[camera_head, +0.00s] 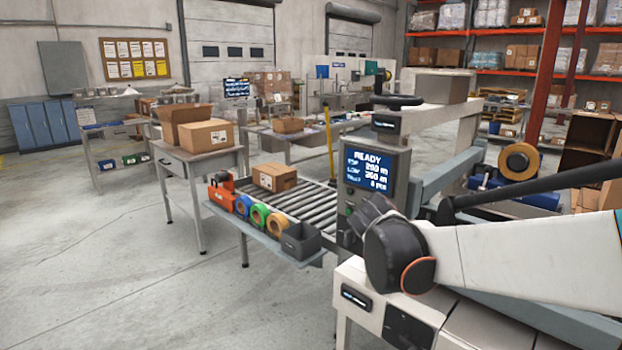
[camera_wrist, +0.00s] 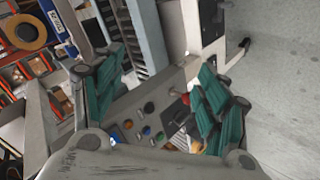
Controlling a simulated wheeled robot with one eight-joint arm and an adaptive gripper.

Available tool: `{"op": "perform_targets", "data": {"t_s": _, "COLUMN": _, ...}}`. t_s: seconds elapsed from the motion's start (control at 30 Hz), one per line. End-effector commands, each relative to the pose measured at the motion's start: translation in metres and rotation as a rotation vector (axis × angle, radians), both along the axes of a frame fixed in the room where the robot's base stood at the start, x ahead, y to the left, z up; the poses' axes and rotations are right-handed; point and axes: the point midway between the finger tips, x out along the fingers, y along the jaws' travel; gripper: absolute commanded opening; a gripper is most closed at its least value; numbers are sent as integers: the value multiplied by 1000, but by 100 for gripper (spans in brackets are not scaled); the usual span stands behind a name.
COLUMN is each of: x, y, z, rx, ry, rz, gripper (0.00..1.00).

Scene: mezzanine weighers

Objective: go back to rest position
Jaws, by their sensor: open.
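My gripper (camera_wrist: 160,97) shows in the wrist view, with one teal-padded finger at left and the other at right. The fingers stand wide apart and nothing is held between them. Behind the gap is a grey control panel (camera_wrist: 150,118) with several round coloured buttons; I cannot tell how far off it is. In the head view my white arm reaches in from the right, with its dark joint in front of the machine. I cannot make out the fingers there.
A screen reading READY (camera_head: 374,172) stands close to my arm. A roller conveyor (camera_head: 318,204) carries a cardboard box (camera_head: 274,177). Tape rolls (camera_head: 260,216) sit on the front shelf. A table (camera_head: 196,160) with boxes stands behind. The floor (camera_head: 110,240) at left is clear.

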Motion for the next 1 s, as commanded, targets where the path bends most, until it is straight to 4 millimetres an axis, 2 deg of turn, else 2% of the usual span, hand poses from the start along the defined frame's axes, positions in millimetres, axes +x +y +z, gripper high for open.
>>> {"op": "perform_targets", "data": {"t_s": 0.03, "x": -19, "y": -5, "z": 2, "rx": 36, "ry": 2, "rz": -8, "gripper": 68}}
{"op": "perform_targets", "data": {"t_s": 0.23, "x": -82, "y": -7, "z": 4, "rx": 194, "ry": 2, "rz": -24, "gripper": 68}}
{"op": "perform_targets", "data": {"t_s": 0.6, "x": -193, "y": 5, "z": -13, "rx": 486, "ry": -28, "rz": -63, "gripper": 68}}
{"op": "perform_targets", "data": {"t_s": 0.8, "x": -240, "y": 18, "z": -29, "rx": 630, "ry": -57, "rz": -87, "gripper": 68}}
{"op": "perform_targets", "data": {"t_s": 1.0, "x": -264, "y": 27, "z": -40, "rx": 710, "ry": -76, "rz": -100, "gripper": 68}}
